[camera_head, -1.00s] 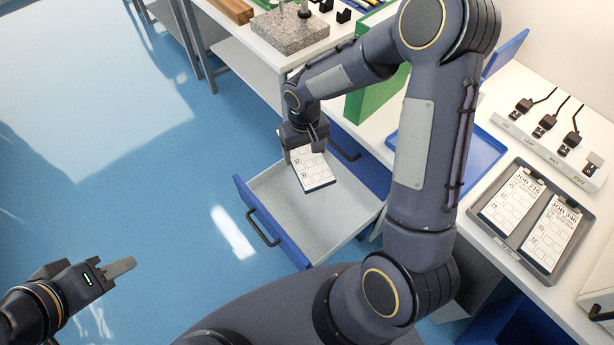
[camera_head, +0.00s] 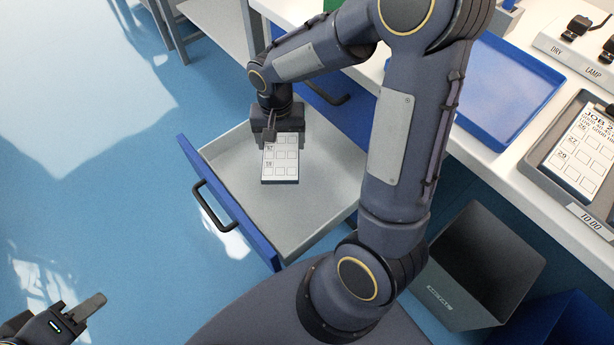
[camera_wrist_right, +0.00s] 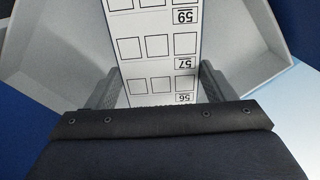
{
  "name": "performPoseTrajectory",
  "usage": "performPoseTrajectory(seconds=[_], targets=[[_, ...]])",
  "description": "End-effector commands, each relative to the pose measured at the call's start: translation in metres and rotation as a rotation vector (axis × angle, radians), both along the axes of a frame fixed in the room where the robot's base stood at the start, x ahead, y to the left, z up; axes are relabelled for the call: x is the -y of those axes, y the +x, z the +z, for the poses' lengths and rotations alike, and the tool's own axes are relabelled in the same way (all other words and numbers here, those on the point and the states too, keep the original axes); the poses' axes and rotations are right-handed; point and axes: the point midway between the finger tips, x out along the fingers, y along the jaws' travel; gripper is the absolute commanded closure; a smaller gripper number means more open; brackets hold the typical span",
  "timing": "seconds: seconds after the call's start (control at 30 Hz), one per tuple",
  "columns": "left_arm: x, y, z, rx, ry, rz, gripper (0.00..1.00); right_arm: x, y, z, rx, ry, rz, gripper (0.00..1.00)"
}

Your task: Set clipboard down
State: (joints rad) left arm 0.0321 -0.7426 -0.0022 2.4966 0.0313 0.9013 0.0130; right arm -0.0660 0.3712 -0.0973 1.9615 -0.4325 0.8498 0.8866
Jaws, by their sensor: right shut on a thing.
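The clipboard (camera_head: 281,165) is a white sheet with printed boxes on a dark board. My right gripper (camera_head: 275,135) is shut on its upper end and holds it over the open drawer (camera_head: 235,190), which has a blue front and a grey inside. In the right wrist view the clipboard (camera_wrist_right: 158,45) lies between the two fingers of the right gripper (camera_wrist_right: 160,85), with numbers 59, 57 and 56 showing upside down. I cannot tell whether the clipboard touches the drawer floor. My left gripper (camera_head: 88,308) is empty over the floor at the lower left, seen edge-on.
A blue tray (camera_head: 505,90) and a grey tray (camera_head: 545,165) with job sheets lie on the bench at the right. A grey bin (camera_head: 485,265) stands below. The drawer's blue front and handle (camera_head: 212,205) face left, with clear floor beyond.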

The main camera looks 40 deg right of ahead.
Motion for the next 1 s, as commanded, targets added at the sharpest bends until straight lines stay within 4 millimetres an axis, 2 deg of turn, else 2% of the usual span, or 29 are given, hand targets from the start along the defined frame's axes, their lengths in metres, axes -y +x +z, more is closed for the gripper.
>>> performPoseTrajectory(seconds=[0.03, 0.13, 0.37, 0.6, 0.77, 1.0], targets=[[0.000, 0.000, -0.022, 0.000, 0.000, 0.000, 0.64, 0.001, -0.002, -0.019, 0.003, 0.002, -0.021, 0.53], [0.000, 0.000, -0.035, 0.000, 0.000, 0.000, 0.64, 0.003, -0.004, -0.029, 0.002, 0.004, -0.057, 0.53], [0.000, 0.000, -0.047, 0.001, 0.000, 0.000, 0.64, 0.005, -0.007, -0.043, 0.000, 0.006, -0.091, 0.53], [0.000, 0.000, -0.065, 0.001, 0.000, 0.000, 0.64, 0.005, -0.007, -0.082, -0.002, 0.004, -0.090, 0.53], [0.000, 0.000, -0.071, 0.001, 0.000, 0.000, 0.64, 0.004, -0.007, -0.096, -0.001, 0.005, -0.091, 0.53], [0.000, 0.000, -0.089, 0.000, 0.000, 0.000, 0.64, 0.004, -0.007, -0.134, 0.000, 0.006, -0.089, 0.53]])
